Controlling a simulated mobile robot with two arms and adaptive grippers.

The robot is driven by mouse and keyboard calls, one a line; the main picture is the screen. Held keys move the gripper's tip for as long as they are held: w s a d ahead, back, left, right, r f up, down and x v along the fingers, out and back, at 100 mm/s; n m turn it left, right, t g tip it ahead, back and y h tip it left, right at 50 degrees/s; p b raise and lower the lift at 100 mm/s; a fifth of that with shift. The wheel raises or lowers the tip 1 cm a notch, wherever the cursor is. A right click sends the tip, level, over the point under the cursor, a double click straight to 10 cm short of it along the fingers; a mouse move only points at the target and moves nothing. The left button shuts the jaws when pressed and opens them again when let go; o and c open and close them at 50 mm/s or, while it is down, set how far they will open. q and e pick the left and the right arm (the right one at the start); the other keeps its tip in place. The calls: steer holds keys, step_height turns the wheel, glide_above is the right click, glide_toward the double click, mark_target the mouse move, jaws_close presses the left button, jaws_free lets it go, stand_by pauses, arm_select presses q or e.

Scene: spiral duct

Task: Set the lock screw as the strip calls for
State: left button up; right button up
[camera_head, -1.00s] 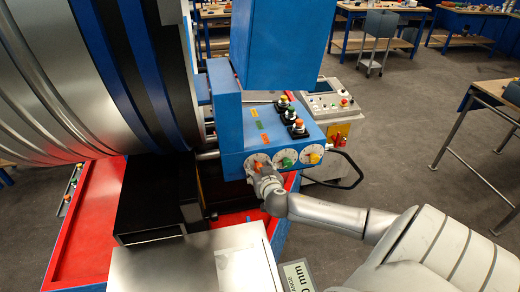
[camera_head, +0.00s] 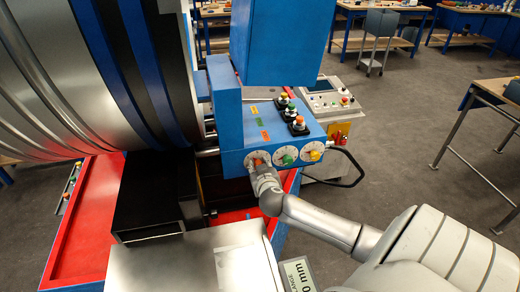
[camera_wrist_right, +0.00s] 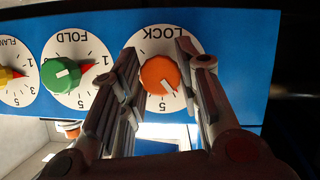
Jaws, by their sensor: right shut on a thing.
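The lock screw is an orange knob (camera_wrist_right: 158,76) on a white dial marked LOCK, which appears upside down in the right wrist view. It also shows at the left of the dial row in the head view (camera_head: 256,160). My right gripper (camera_wrist_right: 155,70) is shut on this knob, one finger on each side. My left gripper is not in view.
A green FOLD knob (camera_wrist_right: 62,74) and a yellow knob (camera_wrist_right: 6,76) sit beside the orange one. Push buttons (camera_head: 298,123) stand on the box top. A large ribbed duct (camera_head: 60,80) fills the left. A sign (camera_head: 299,274) stands near my forearm.

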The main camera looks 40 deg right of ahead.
steer(key=shift+n+g+h, duration=0.3)
steer(key=shift+n+h, duration=0.5)
steer(key=shift+n, duration=0.3)
steer(key=o, duration=1)
steer(key=v, duration=1.2)
